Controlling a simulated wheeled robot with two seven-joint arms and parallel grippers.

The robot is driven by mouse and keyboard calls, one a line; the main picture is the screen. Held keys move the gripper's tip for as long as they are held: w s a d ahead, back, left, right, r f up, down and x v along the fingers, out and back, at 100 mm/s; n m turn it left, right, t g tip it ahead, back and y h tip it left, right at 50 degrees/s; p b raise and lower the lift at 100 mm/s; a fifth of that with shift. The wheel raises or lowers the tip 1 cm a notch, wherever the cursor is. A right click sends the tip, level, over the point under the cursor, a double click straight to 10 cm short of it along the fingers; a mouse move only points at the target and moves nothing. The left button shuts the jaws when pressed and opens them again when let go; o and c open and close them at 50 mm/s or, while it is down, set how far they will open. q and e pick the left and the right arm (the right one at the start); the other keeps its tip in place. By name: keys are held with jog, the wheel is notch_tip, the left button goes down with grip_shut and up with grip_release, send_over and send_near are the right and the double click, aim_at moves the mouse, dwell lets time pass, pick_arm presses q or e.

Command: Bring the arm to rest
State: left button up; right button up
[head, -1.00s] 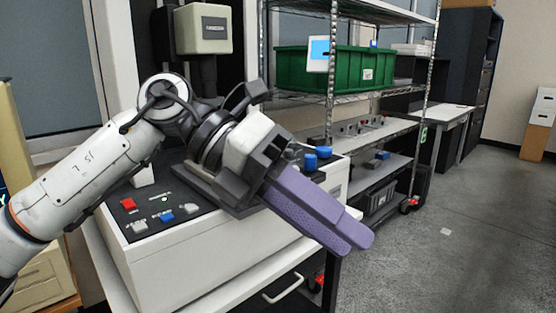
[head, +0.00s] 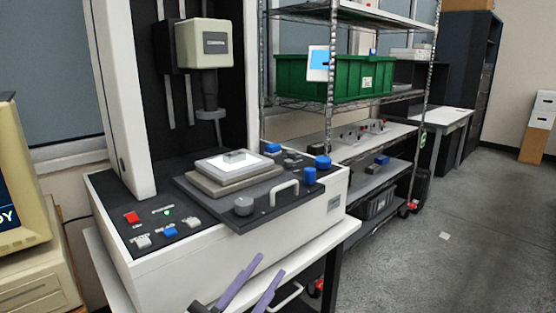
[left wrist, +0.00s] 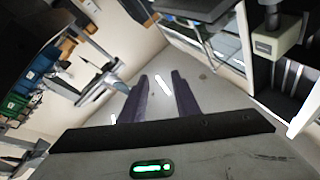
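My left gripper (head: 270,265) is low at the bottom edge of the head view, in front of the machine. Its two purple fingers point up and to the right, apart, with nothing between them. The left wrist view shows the same fingers (left wrist: 159,75) parted, with floor behind the empty gap. The rest of the left arm is out of the head view. The measuring machine (head: 220,262) stands on a white bench, its probe head (head: 203,43) above a light plate (head: 232,163) with a small clear piece on it. My right gripper is in neither view.
The machine's front handle (head: 285,190), knobs and red button (head: 132,218) face my side. An old monitor (head: 22,180) stands at the left. A wire shelf with a green bin (head: 345,78) stands behind. Open floor (head: 450,235) lies at the right.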

pick_arm(q)
jog(key=s+a+f+n+g+y+p, duration=0.1)
jog(key=s+a+f+n+g+y, duration=0.2)
jog(key=f, duration=0.6)
jog(key=s+a+f+n+g+y, duration=0.1)
jog(key=s+a+f+n+y, duration=0.25)
jog(key=s+f, duration=0.35)
jog(key=s+a+f+n+g+y+p, duration=0.1)
jog(key=s+a+f+n+g+y, duration=0.2)
jog(key=f, duration=0.7)
jog(key=s+a+f+n+g, duration=0.1)
jog(key=s+a+f+g, duration=0.1)
jog(key=s+f, duration=0.4)
jog(key=s+a+y, duration=0.1)
jog(key=s, duration=0.3)
jog(key=shift+a+f, duration=0.15)
jog(key=shift+f, duration=0.25)
